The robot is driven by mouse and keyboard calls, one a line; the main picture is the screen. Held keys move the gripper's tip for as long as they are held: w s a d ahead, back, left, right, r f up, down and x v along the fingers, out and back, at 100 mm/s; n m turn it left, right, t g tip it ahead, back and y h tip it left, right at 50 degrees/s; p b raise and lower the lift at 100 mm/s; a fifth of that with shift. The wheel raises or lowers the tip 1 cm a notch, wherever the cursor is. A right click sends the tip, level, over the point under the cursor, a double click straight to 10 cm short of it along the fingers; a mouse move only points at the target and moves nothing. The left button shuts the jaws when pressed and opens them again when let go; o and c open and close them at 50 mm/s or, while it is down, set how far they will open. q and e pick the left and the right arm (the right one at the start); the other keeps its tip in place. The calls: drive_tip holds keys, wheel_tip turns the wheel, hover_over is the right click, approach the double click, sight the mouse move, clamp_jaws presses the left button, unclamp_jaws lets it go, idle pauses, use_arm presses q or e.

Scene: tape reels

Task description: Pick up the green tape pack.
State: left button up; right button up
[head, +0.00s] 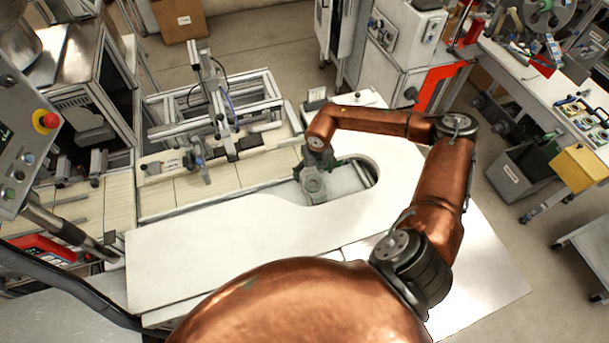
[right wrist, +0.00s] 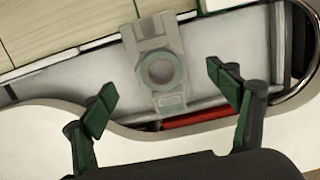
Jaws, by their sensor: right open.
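A grey-green pack with a round ring in its middle, which looks like the green tape pack (right wrist: 161,70), lies in the cutout of the white table. It also shows small in the head view (head: 314,187), just below my right gripper (head: 311,171). In the right wrist view my right gripper (right wrist: 163,94) has its two green-padded fingers wide apart, with nothing between them. The pack lies beyond the fingertips, roughly centred between them. I cannot tell the exact height gap. My left gripper is not in view.
The white table (head: 190,240) has a rounded cutout with raised edges around the pack. A red bar (right wrist: 196,120) lies close beside the pack. A metal frame fixture (head: 215,110) stands behind on the slatted conveyor. The white tabletop at left is clear.

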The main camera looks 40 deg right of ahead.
sight(313, 183)
drive_tip(key=shift+s+f, duration=0.15)
drive_tip(key=shift+f, duration=0.35)
drive_tip(key=shift+s+a+f+p, duration=0.1)
drive_tip(key=shift+s+f+p, duration=0.25)
drive_tip(key=shift+s+f, duration=0.15)
drive_tip(key=f, duration=0.1)
drive_tip(key=w+f+p, duration=0.1)
drive_tip(key=shift+a+f, duration=0.15)
drive_tip(key=shift+f, duration=0.25)
drive_tip(key=shift+w+f, duration=0.2)
drive_tip(key=shift+f, duration=0.55)
drive_tip(key=shift+s+d+f, duration=0.2)
drive_tip(key=shift+s+f, duration=0.1)
drive_tip(key=shift+f, duration=0.05)
drive_tip(key=shift+w+f, duration=0.1)
drive_tip(key=shift+w, duration=0.1)
drive_tip(key=shift+c, duration=0.6)
drive_tip(key=shift+s, duration=0.15)
drive_tip(key=c, duration=1.3)
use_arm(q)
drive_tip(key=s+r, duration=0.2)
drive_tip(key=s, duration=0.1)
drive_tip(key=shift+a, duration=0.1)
use_arm(e)
drive_tip(key=shift+o, duration=0.2)
